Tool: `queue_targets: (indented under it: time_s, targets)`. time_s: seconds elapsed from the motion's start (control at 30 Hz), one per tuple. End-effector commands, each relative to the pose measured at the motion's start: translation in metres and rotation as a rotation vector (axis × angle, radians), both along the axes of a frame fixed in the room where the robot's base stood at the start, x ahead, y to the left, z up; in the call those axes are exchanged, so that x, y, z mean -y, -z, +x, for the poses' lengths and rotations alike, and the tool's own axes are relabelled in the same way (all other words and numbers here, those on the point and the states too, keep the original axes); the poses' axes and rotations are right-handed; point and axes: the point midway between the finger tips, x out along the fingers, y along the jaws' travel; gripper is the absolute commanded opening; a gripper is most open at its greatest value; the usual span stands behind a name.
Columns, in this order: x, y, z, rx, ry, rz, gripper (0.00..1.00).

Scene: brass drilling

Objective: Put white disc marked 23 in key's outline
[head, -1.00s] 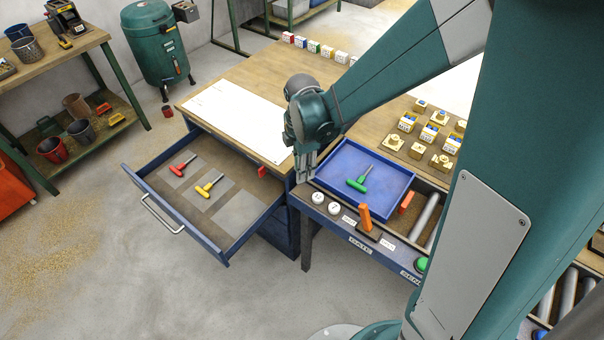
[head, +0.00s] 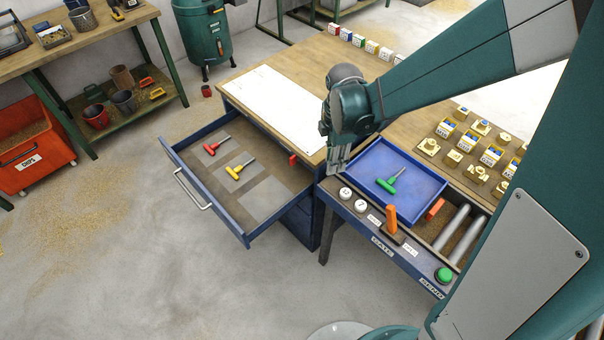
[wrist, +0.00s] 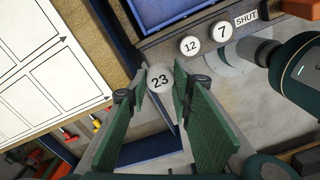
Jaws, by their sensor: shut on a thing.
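The white disc marked 23 (wrist: 160,79) is held between the fingertips of my gripper (wrist: 162,82) in the wrist view. In the head view my gripper (head: 337,166) hangs by the near left corner of the blue tray, and I cannot make out the disc there. The open drawer (head: 190,187) has grey patches in its floor. A red T-handle key (head: 203,151) and a yellow T-handle key (head: 240,170) lie on two of them. A third patch (head: 239,205), nearer the front, is bare. A green T-handle key (head: 389,182) lies in the blue tray.
Two more white discs, marked 12 (wrist: 190,45) and 7 (wrist: 222,31), sit on the bench edge. An orange upright handle (head: 391,218) stands to their right. A white sheet (head: 275,108) lies on the bench behind the drawer. Space above the drawer is clear.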

Motion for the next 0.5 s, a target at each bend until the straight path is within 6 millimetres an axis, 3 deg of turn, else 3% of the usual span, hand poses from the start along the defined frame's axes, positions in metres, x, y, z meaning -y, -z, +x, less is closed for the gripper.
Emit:
queue_targets:
  time_s: [0.5]
  targets:
    - [-0.025, 0.053, -0.021, 0.0, -0.14, 0.0, 0.15]
